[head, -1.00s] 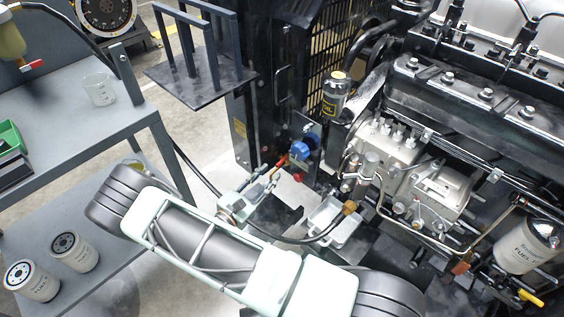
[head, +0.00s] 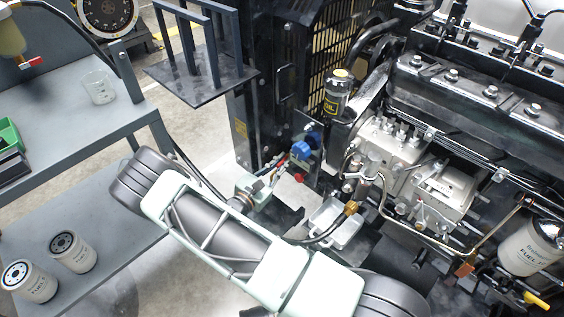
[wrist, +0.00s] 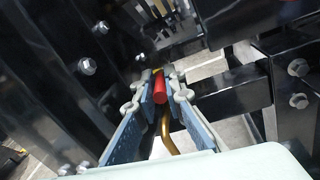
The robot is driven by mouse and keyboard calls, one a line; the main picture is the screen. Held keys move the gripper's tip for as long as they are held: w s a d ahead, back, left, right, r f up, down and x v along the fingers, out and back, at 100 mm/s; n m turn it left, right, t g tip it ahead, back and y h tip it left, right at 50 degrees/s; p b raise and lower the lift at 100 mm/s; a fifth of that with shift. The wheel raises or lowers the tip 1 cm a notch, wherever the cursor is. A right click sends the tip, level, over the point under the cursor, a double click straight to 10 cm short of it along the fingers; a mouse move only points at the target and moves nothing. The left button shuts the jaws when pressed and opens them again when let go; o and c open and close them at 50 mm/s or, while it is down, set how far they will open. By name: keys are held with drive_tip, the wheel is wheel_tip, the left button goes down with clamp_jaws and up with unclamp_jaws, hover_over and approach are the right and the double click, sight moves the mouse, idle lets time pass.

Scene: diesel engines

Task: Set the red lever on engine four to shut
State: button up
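The red lever (wrist: 160,88) shows in the middle of the wrist view, its red end between the tips of my gripper (wrist: 160,92). The two blue-padded fingers stand on either side, close to it. I cannot tell whether they touch or press it. A brass-coloured pipe (wrist: 167,130) runs below the lever in the wrist view.
A metal tray (head: 335,225) and a curved hose lie close to my arm. A grey bench (head: 70,120) with a beaker (head: 101,88) and two fuel filters (head: 72,252) is left.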

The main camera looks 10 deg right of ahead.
clamp_jaws()
drive_tip(key=shift+w+a+f+m+g+h+b, duration=0.1)
drive_tip(key=shift+w+f+m+g+h+b, duration=0.1)
drive_tip(key=shift+m+g+h+b, duration=0.4)
drive_tip(key=shift+r+g+b, duration=0.15)
drive_tip(key=shift+g+b, duration=0.35)
drive_tip(key=o, duration=0.6)
unclamp_jaws()
drive_tip(key=shift+a, duration=0.1)
drive_tip(key=shift+w+r, duration=0.1)
drive_tip(key=shift+r+t+p, duration=0.1)
drive_tip(key=shift+t+p, duration=0.2)
